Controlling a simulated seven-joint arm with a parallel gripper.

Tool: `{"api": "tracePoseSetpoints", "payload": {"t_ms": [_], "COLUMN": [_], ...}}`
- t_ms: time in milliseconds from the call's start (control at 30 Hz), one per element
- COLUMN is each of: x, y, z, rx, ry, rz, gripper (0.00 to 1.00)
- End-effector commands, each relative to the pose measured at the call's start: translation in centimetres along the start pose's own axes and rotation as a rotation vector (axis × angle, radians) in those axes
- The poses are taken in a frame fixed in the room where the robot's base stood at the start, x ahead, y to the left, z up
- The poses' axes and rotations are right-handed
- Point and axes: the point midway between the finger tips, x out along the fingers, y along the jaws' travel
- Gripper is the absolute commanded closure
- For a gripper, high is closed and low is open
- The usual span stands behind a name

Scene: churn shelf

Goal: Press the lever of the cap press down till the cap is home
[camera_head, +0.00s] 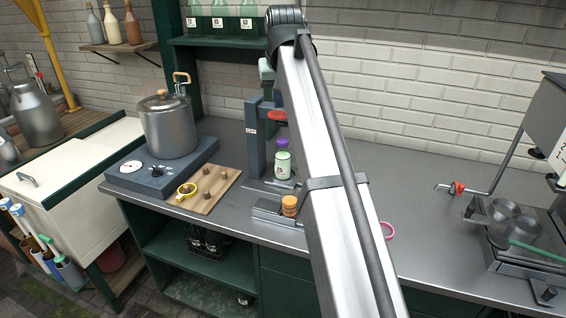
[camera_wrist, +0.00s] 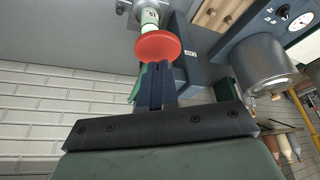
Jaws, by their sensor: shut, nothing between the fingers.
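The cap press (camera_head: 256,145) is a blue-grey column on the bench, labelled CAP; it also shows in the wrist view (camera_wrist: 190,65). Its lever ends in a round red knob (camera_head: 277,117), up above the bottle; the knob is large in the wrist view (camera_wrist: 158,46). A pale green bottle (camera_head: 283,165) with a purple cap (camera_head: 282,143) stands upright on the press base. My gripper (camera_wrist: 156,72) is shut and empty, its fingertips just above the red knob. I cannot tell if they touch it. My arm hides part of the press in the head view.
A pot (camera_head: 168,125) stands on a heater left of the press. A wooden board (camera_head: 212,192) with small brown pieces and a yellow ring lies between. An orange stack (camera_head: 289,205) is in front of the press. The bench right of my arm is mostly clear.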

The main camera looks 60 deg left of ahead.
Motion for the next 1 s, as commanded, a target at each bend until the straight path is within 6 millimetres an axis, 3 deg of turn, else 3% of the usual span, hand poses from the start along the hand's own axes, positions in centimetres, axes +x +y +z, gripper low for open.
{"api": "tracePoseSetpoints", "payload": {"t_ms": [1000], "x": [2.5], "y": [0.0], "z": [1.1], "rx": [0.0], "ry": [-0.001], "rz": [0.0], "gripper": [1.0]}}
